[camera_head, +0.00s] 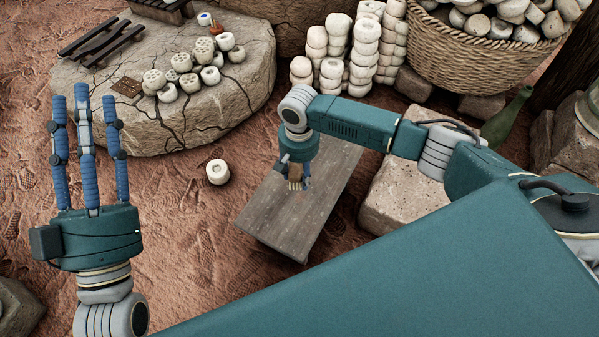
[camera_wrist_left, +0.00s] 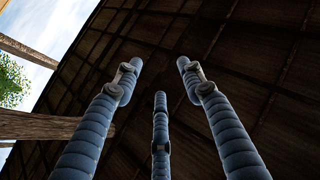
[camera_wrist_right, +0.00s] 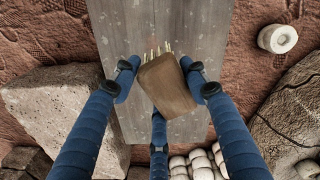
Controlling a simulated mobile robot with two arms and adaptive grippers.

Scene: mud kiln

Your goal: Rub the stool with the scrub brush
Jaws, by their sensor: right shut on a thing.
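The stool (camera_head: 265,220) is a grey wooden plank top, low over the red ground in the middle of the head view. It also fills the upper middle of the right wrist view (camera_wrist_right: 160,30). My right gripper (camera_head: 297,182) points down over the stool top and is shut on the scrub brush (camera_wrist_right: 168,87), a brown wooden block with pale bristles. In the head view only a small part of the brush (camera_head: 294,184) shows. Whether the bristles touch the stool I cannot tell. My left gripper (camera_head: 88,110) is open and empty, fingers pointing up, left of the stool.
A stone slab (camera_head: 170,110) with several round clay pieces stands at the back left. One pale ring (camera_head: 217,172) lies on the ground left of the stool. A stone block (camera_head: 400,200) is right of the stool. A wicker basket (camera_head: 480,60) stands behind.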

